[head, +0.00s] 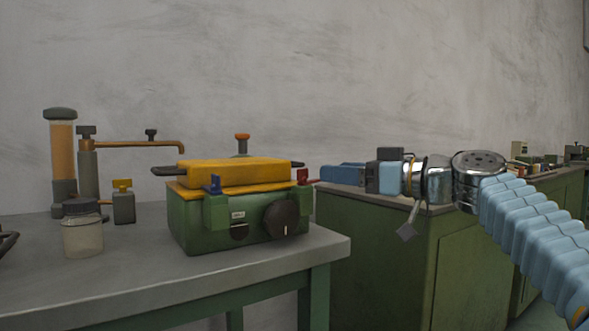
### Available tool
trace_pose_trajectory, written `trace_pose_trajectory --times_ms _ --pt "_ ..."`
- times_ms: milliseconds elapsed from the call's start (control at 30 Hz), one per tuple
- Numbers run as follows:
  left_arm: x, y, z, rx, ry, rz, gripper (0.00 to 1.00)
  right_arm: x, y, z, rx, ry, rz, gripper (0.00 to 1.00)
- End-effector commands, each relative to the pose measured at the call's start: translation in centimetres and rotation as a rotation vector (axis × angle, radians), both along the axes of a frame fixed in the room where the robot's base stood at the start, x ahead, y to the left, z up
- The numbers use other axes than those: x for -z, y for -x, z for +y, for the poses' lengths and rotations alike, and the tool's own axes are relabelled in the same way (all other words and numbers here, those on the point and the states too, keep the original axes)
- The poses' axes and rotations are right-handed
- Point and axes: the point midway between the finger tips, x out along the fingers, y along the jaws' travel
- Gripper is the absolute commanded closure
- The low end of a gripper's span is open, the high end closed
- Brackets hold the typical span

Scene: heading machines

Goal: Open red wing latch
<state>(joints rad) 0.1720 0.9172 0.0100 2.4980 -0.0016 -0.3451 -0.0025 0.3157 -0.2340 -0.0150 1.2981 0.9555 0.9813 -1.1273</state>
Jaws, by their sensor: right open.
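The red wing latch (302,176) is a small red piece at the right front corner of the green machine (190,225), just under its yellow lid (235,173). A matching blue wing latch (215,185) is at the machine's left front corner. My right gripper (325,174) comes in from the right at latch height, its blue fingers pointing left at the red latch. It is open and nothing shows between its fingers. Its fingertips look close to the latch, but I cannot tell whether they touch it. My left gripper is not in view.
The machine stands on a grey table (130,260). A glass jar (83,236), an orange column (63,150) and a copper pipe (140,143) are at left. A green cabinet (375,245) is behind my right arm.

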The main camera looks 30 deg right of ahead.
Motion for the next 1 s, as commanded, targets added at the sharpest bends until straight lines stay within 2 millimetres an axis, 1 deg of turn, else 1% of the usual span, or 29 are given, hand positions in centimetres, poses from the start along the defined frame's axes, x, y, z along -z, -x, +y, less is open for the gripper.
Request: trace_pose_trajectory --times_ms 33,100,300,400,500,633,867,900,967,1000 --pt "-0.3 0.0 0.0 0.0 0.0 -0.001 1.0 -0.1 -1.1 0.5 -0.002 0.0 0.003 0.36" --pt "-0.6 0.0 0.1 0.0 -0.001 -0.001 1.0 -0.1 -2.7 1.2 -0.002 0.0 0.004 0.36" --pt "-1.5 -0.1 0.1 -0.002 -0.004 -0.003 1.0 -0.1 -6.7 3.2 -0.003 0.0 0.004 0.36" --pt "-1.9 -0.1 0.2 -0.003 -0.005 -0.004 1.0 -0.2 -8.1 3.9 -0.003 0.0 0.004 0.36" --pt "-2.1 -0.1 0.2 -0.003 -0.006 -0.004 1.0 -0.1 -9.1 4.4 -0.002 0.0 0.002 0.36" --pt "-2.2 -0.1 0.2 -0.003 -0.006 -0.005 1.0 -0.1 -9.7 4.7 0.0 0.001 0.002 0.36" --pt "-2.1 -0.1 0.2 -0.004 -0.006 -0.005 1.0 0.0 -9.8 4.7 0.0 0.001 0.002 0.36" --pt "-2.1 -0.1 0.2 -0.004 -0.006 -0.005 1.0 0.0 -9.8 4.7 0.0 0.001 0.002 0.38" --pt "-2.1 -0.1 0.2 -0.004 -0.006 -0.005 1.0 0.0 -9.8 4.7 0.0 0.001 0.002 0.47" --pt "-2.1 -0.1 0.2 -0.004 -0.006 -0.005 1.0 0.0 -9.8 4.7 0.0 0.001 0.002 0.53"
